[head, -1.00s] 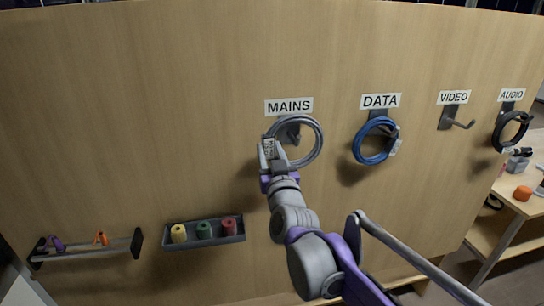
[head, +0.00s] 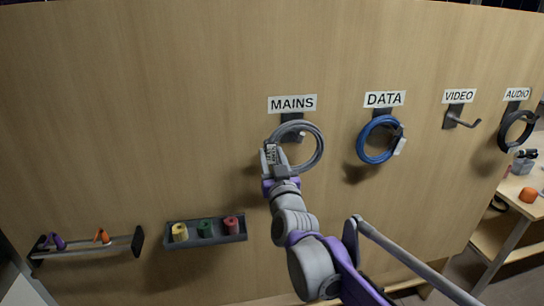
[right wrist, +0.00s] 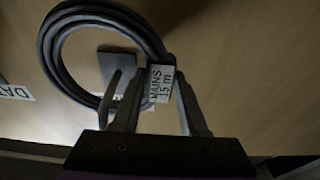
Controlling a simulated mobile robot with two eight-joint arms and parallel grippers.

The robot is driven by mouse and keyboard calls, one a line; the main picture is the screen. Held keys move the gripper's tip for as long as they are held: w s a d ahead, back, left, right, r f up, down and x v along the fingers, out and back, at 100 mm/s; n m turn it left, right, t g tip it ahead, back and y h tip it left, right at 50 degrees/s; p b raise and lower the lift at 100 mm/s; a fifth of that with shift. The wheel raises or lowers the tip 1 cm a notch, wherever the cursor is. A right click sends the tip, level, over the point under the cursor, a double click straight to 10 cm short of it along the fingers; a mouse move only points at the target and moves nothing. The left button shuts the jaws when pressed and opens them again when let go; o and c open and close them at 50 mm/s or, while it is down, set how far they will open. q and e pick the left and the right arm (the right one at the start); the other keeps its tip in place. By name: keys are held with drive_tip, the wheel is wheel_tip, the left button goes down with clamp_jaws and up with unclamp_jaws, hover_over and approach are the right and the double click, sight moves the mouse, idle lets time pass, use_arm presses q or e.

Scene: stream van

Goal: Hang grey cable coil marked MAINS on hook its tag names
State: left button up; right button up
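The grey cable coil (head: 319,152) is at the MAINS hook (head: 301,135) on the wooden panel. The hook's tip shows inside the ring near its top; I cannot tell whether the coil rests on it. The coil's white tag (right wrist: 161,84) reads MAINS 15 m in the right wrist view. My right gripper (head: 273,158) is shut on the coil's lower left side, beside the tag. In the right wrist view the fingers (right wrist: 158,108) stand on both sides of the tagged part. My left gripper is not in view.
A blue coil (head: 364,143) hangs under DATA, right of MAINS. The VIDEO hook (head: 464,121) is empty. A black coil (head: 504,132) hangs under AUDIO. A tray of tape rolls (head: 243,236) and a small rack (head: 90,248) are lower left. A table stands at right.

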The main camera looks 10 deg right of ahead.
drive_tip(key=o, duration=0.5)
drive_tip(key=s+f, duration=0.1)
drive_tip(key=s, duration=1.7)
drive_tip(key=shift+s+d+f+p, duration=0.3)
drive_tip(key=shift+s+p, duration=0.05)
drive_tip(key=shift+p, duration=0.1)
